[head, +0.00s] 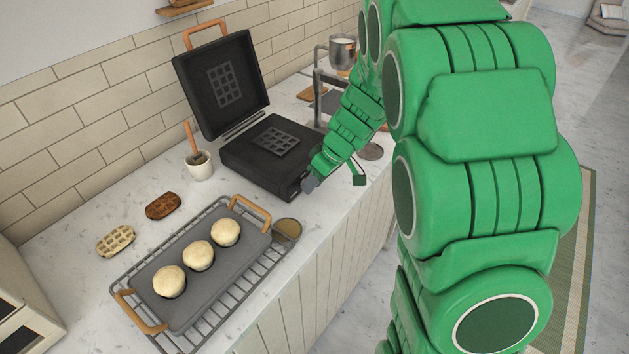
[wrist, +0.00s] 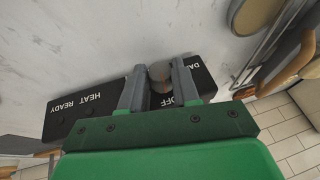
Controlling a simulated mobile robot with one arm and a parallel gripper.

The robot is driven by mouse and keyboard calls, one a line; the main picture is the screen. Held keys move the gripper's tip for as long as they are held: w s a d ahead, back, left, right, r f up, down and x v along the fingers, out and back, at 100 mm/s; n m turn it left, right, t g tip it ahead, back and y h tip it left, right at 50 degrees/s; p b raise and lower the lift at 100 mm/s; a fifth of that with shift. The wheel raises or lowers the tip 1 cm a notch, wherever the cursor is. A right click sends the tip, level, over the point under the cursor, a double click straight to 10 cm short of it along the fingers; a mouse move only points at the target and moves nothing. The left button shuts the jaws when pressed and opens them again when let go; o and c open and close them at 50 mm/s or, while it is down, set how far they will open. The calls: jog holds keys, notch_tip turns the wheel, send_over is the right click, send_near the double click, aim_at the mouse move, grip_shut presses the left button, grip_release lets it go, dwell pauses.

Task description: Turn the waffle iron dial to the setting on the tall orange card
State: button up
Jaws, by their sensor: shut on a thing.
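The black waffle iron (head: 240,152) stands open on the counter, its lid raised toward the wall. My gripper (head: 309,184) is at the front right corner of its base. In the wrist view my gripper (wrist: 159,68) has its two fingers on either side of the round grey dial (wrist: 160,74), shut on it. White lettering on the black front panel (wrist: 70,112) reads HEAT, READY and OFF, with a partly hidden word starting DA. The fingers and palm hide the rest of the panel and any dial pointer. I see no tall orange card in either view.
A wire rack (head: 202,328) with a grey tray (head: 186,318) and several pale round buns is in front of the iron. A metal tap and pitcher (head: 343,52) are behind.

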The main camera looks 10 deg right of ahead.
grip_shut()
jog(key=shift+w, duration=0.1)
jog(key=shift+w+d+f+m+g+y, duration=0.1)
jog(key=shift+m+g+y, duration=0.05)
jog(key=shift+g+y, duration=0.4)
jog(key=shift+w+d+f+m+g+y, duration=0.1)
jog(key=shift+m+g+y, duration=0.05)
jog(key=shift+g+y, duration=0.35)
jog(key=shift+w+d+f+m+g+y, duration=0.1)
jog(key=shift+m+g+y, duration=0.15)
jog(key=shift+g+y, duration=0.5)
jog(key=shift+d+f+m+g+y, duration=0.1)
jog(key=shift+m+g+y, duration=0.15)
jog(key=shift+g+y, duration=0.45)
jog(key=shift+y, duration=0.3)
jog(key=o, duration=1)
grip_release()
